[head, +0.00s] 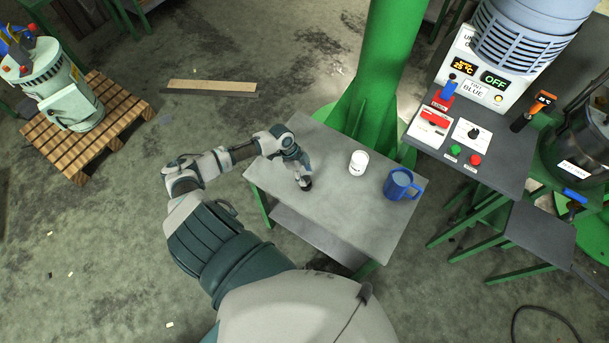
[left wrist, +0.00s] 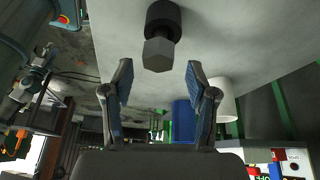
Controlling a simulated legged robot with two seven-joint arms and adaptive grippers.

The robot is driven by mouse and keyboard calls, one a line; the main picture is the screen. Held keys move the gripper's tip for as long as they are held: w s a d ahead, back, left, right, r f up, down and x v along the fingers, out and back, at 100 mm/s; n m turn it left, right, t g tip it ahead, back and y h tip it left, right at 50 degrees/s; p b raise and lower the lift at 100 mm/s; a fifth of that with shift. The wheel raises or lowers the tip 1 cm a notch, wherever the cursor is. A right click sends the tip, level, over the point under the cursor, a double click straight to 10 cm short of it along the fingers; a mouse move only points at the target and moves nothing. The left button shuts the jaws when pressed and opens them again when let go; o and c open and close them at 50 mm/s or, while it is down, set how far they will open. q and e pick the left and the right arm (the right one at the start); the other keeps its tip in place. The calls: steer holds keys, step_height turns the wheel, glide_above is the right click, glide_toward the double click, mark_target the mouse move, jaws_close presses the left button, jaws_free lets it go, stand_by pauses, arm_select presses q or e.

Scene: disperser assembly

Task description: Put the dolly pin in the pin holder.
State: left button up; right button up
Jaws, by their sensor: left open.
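The dolly pin, a dark round collar with a grey hexagonal end, shows in the left wrist view (left wrist: 161,46). It stands on the grey table (head: 345,225), its hexagonal end toward my gripper. In the head view only a dark bit of it (head: 306,185) shows below my left gripper (head: 302,174). In the left wrist view, my left gripper (left wrist: 158,75) is open and empty. The pin is just beyond the fingertips, roughly centred between them, with no visible contact. I cannot make out the pin holder with certainty. My right gripper is not in view.
A white cup (head: 358,163) and a blue mug (head: 400,185) stand on the table, right of my gripper. A green column (head: 385,60) rises behind the table. A control panel (head: 465,140) is at the right. The table's front part is clear.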

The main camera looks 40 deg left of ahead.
arm_select(q)
steer(key=a+f+v, duration=0.1)
steer(key=v, duration=1)
steer(key=s+d+f+n, duration=0.2)
steer(key=s+d+f, duration=0.25)
steer(key=d, duration=0.45)
steer(key=s+d+f+n, duration=0.1)
steer(key=s+d+f, duration=0.2)
steer(key=s+d, duration=0.4)
steer(key=s+d+r+n+t+y, duration=0.2)
steer(key=s+r+n+y, duration=0.25)
steer(key=n, duration=0.45)
step_height(320, 180, down, 24)
steer(key=s, duration=0.1)
steer(key=s+a+f+g, duration=0.2)
steer(key=s+f, duration=1.7)
steer(key=shift+a+m, duration=0.3)
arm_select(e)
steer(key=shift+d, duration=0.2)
